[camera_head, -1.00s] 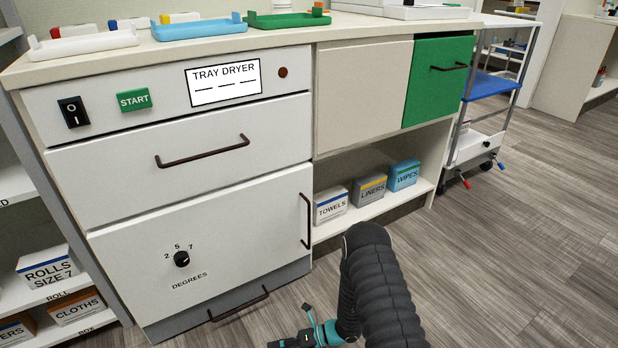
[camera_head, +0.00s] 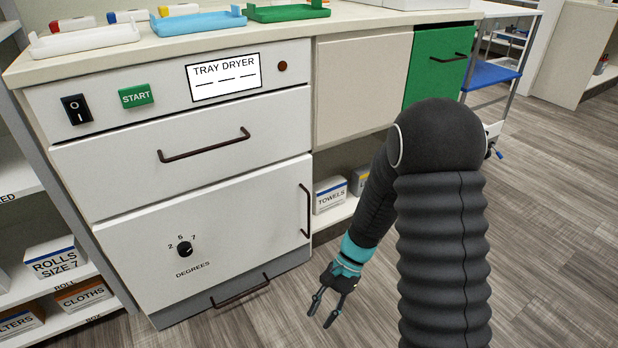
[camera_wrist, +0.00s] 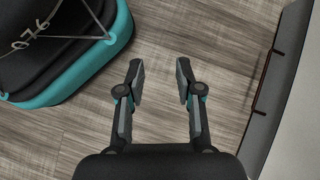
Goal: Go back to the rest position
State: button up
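My gripper (camera_head: 325,306) hangs low in front of the cabinet in the head view, pointing down toward the floor. It is to the right of the tray dryer's bottom handle (camera_head: 240,290). In the wrist view my gripper (camera_wrist: 159,80) is open, with a clear gap between its two fingers. Only bare wood floor (camera_wrist: 165,35) shows between and beyond the fingers, so it holds nothing. My black, ribbed arm rises at the right of the head view and hides part of the lower shelf.
The tray dryer (camera_head: 120,185) stands at left with its drawer and door shut. Trays, including a blue one (camera_head: 198,24), sit on the counter. A towels box (camera_head: 329,196) is on the low shelf. A cart (camera_head: 490,75) stands at right. Open floor (camera_head: 560,210) lies right.

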jog(key=s+d+r+n+t+h+p, duration=0.1)
jog(key=s+d+r+n+t+p, duration=0.1)
jog(key=r, duration=0.9)
jog(key=s+d+r+n+t+h+p, duration=0.2)
jog(key=s+d+r+t, duration=0.3)
jog(key=r, duration=0.7)
jog(key=s+d+r+n+t+h+p, duration=0.2)
jog(key=s+d+r+n+t, duration=0.1)
jog(key=r, duration=0.9)
jog(key=shift+s+d+t, duration=0.25)
jog(key=shift+d+t, duration=0.45)
jog(key=shift+d, duration=0.55)
